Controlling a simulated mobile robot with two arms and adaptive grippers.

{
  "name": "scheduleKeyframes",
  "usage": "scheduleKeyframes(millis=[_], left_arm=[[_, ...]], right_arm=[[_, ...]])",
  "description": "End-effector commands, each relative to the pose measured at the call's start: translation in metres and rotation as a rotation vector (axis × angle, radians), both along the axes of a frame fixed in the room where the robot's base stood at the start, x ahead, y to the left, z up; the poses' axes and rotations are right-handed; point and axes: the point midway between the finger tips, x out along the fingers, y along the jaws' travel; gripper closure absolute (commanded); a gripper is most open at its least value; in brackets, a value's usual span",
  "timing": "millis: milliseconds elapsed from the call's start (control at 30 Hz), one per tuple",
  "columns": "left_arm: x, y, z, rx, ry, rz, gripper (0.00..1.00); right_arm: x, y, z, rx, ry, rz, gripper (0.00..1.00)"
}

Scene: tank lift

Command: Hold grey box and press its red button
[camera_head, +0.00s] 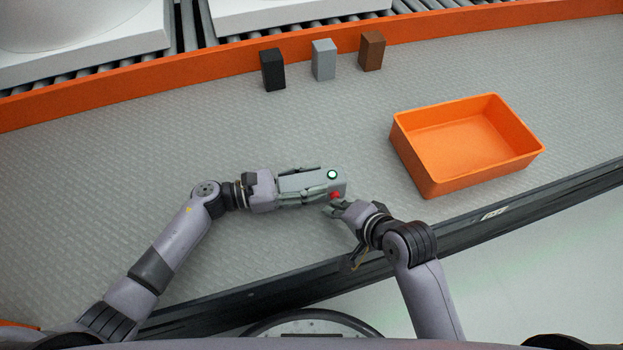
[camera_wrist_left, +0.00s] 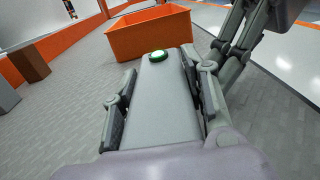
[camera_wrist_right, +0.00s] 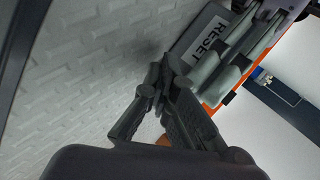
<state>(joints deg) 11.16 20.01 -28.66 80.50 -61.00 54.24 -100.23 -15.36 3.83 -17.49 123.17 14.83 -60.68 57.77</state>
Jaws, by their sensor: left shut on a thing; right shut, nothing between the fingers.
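The grey box (camera_head: 298,182) is held by my left gripper (camera_head: 305,186), which is shut on it with a finger along each side. In the left wrist view the box (camera_wrist_left: 160,105) lies lengthwise between the fingers. A green-lit round button (camera_head: 332,174) is on its top near the far end. The red button (camera_head: 335,196) is on the side facing my right arm. My right gripper (camera_head: 335,209) is shut and empty, its tips right by the red button; I cannot tell if they touch. The right wrist view shows "RESET" lettering on the box (camera_wrist_right: 203,38); the red button is hidden there.
An orange bin (camera_head: 467,145), empty, stands to the right on the grey surface. Black (camera_head: 273,70), grey (camera_head: 324,60) and brown (camera_head: 371,51) blocks stand at the back by the orange rail (camera_head: 225,62). The surface around the box is clear. A dark edge (camera_head: 560,188) runs along the front.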

Motion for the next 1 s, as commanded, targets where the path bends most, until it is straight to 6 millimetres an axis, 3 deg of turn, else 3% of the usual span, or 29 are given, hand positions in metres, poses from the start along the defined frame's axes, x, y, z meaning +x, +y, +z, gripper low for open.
scheduleKeyframes(millis=[367,1000], left_arm=[[-0.003,-0.001,-0.001,-0.002,0.003,-0.009,0.93],[-0.002,-0.001,-0.001,0.0,0.002,-0.005,0.93]], right_arm=[[0.002,-0.001,0.0,-0.002,-0.002,-0.003,1.0],[-0.014,-0.004,0.001,-0.001,-0.001,-0.001,1.0]])
